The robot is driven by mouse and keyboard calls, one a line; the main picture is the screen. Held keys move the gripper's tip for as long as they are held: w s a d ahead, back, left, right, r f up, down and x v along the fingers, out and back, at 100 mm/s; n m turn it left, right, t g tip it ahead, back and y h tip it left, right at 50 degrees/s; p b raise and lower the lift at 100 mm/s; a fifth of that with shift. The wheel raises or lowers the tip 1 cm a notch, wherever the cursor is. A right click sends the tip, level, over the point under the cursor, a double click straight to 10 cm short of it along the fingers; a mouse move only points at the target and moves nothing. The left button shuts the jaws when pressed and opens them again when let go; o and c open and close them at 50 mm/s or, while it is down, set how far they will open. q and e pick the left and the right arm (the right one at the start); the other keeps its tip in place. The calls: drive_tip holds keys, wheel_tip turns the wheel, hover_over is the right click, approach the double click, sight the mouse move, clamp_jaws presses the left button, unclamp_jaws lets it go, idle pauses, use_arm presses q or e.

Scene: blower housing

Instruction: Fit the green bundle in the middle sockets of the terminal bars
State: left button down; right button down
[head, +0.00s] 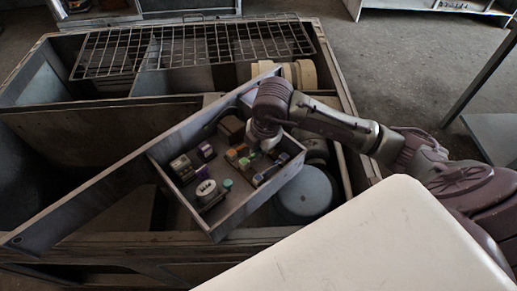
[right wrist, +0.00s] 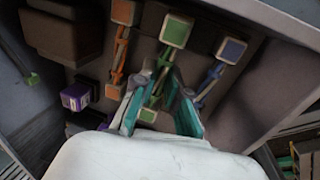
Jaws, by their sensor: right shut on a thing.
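In the right wrist view the green bundle (right wrist: 176,31) has a green-faced end block at the top and a cable running down between my fingers. My right gripper (right wrist: 157,82) is shut on this cable; its lower end block shows just between the teal fingers. An orange bundle (right wrist: 124,11) lies to its left and a blue bundle (right wrist: 232,49) to its right. I cannot make out the bars' sockets or whether the green ends are seated. In the head view my right gripper (head: 265,142) reaches down into the open tray. My left gripper is not in view.
The tray (head: 225,222) holds several small coloured blocks, a white round part (head: 206,188) and a brown block (head: 231,127). Its walls stand close around the gripper. A blue-grey round housing (head: 305,193) sits beside it. A wire rack (head: 190,47) lies at the back.

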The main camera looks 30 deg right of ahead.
drive_tip(key=shift+f+b, duration=0.65)
drive_tip(key=shift+f, duration=0.15)
drive_tip(key=c, duration=1.1)
unclamp_jaws()
drive_tip(key=shift+r, duration=0.2)
drive_tip(key=r, duration=0.3)
drive_tip(key=s+r, duration=0.1)
drive_tip(key=r, duration=0.3)
drive_tip(key=s+r, duration=0.1)
drive_tip(key=r, duration=0.3)
drive_tip(key=shift+s+d+r, duration=0.15)
drive_tip(key=shift+d+r, duration=0.05)
drive_tip(key=shift+d, duration=0.1)
